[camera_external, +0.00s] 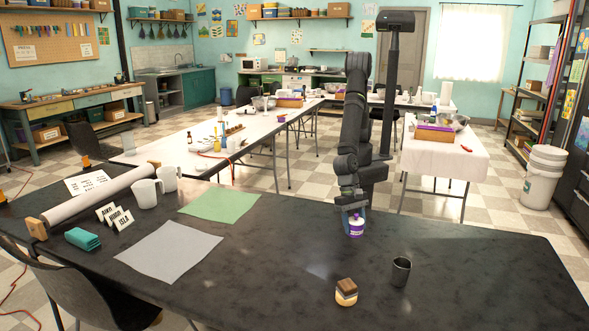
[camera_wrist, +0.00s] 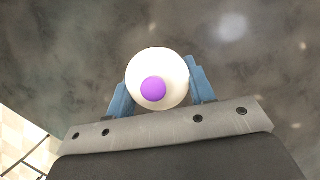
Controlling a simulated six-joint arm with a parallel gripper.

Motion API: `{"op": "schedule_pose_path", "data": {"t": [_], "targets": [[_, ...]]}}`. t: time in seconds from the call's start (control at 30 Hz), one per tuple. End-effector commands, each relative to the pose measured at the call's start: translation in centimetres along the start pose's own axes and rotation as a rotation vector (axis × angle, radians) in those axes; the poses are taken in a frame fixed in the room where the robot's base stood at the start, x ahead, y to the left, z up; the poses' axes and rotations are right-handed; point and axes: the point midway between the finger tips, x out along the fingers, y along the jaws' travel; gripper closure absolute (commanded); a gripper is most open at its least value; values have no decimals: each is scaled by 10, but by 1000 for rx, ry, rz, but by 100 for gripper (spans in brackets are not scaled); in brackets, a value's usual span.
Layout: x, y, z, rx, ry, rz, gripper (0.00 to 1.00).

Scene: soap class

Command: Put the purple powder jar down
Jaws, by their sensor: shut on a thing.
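The purple powder jar (camera_external: 356,228) is white with a purple band, at the back of the dark table (camera_external: 450,262) in the external view. In the wrist view the jar (camera_wrist: 143,68) shows from above as a white round top with a purple knob. My gripper (camera_external: 355,212) is shut on the jar, with a blue finger on each side of it; the gripper also shows in the wrist view (camera_wrist: 158,84). The jar looks upright. I cannot tell whether its base touches the table or hangs just above it.
A dark cup (camera_external: 401,272) and a wood-topped round jar (camera_external: 346,292) stand nearer the front. A green sheet (camera_external: 220,205) and a grey sheet (camera_external: 168,252) lie to the left, with two white mugs (camera_external: 146,194) beyond. The table around the gripper and to its right is clear.

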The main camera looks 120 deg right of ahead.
Motion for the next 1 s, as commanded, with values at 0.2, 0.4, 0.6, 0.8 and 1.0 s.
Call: {"op": "schedule_pose_path", "data": {"t": [0.2,0.4,0.6,0.8,1.0], "targets": [[24,11,17,-1,0,0,100],[38,12,13,2,1,0,100],[62,12,3,2,1,0,100],[62,11,3,0,-1,-2,100],[66,11,1,1,0,-1,49]]}}
